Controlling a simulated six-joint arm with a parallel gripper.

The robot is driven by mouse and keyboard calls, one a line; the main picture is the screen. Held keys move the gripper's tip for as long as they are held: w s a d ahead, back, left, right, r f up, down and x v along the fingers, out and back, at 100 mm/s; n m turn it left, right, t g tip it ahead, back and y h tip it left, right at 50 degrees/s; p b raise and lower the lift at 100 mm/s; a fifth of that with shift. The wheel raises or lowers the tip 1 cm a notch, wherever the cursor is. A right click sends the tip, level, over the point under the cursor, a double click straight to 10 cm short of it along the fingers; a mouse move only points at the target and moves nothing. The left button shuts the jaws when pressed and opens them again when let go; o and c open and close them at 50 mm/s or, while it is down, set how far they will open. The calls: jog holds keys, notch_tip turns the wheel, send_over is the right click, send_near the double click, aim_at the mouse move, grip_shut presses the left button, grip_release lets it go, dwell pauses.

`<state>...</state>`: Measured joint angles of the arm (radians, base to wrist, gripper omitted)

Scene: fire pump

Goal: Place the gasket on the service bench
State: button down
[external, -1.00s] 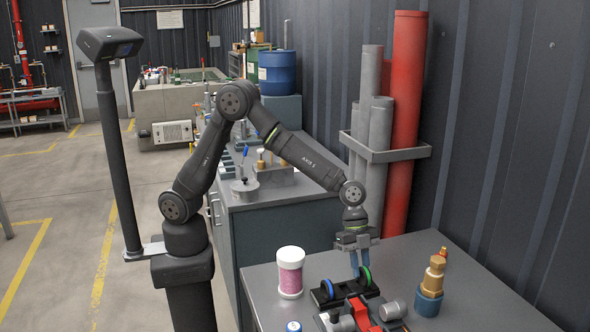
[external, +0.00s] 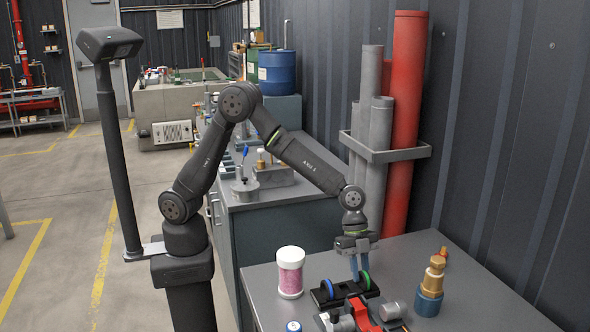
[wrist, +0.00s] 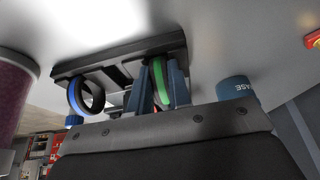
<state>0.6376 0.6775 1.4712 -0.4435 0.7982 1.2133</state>
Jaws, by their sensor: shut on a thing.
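The gasket appears to be a ring. A green ring (external: 364,280) and a blue ring (external: 327,289) stand upright on a black holder (external: 343,296) on the near grey bench (external: 470,303). My gripper (external: 359,275) points down at the holder's right part. In the wrist view, my gripper (wrist: 165,85) has its fingers on either side of the green ring (wrist: 162,82), shut on it. The ring is still at the holder, and its lower edge is partly hidden. The blue ring (wrist: 86,96) stands apart from the fingers.
A white-lidded jar with pink contents (external: 290,272) stands left of the holder. A brass fitting in a blue base (external: 431,287) stands to the right. Red and grey parts (external: 362,316) lie in front. Another grey bench (external: 285,195) is behind.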

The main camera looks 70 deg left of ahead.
jog(key=shift+f, duration=0.3)
jog(key=shift+s+a+f, duration=0.15)
jog(key=shift+a+f, duration=0.05)
jog(key=shift+f, duration=0.45)
jog(key=c, duration=1.3)
grip_release()
jog(key=shift+o, duration=0.2)
jog(key=shift+s, duration=0.1)
jog(key=shift+d, duration=0.1)
jog(key=shift+r, duration=0.55)
jog(key=v, duration=1.8)
jog(key=shift+w, duration=0.35)
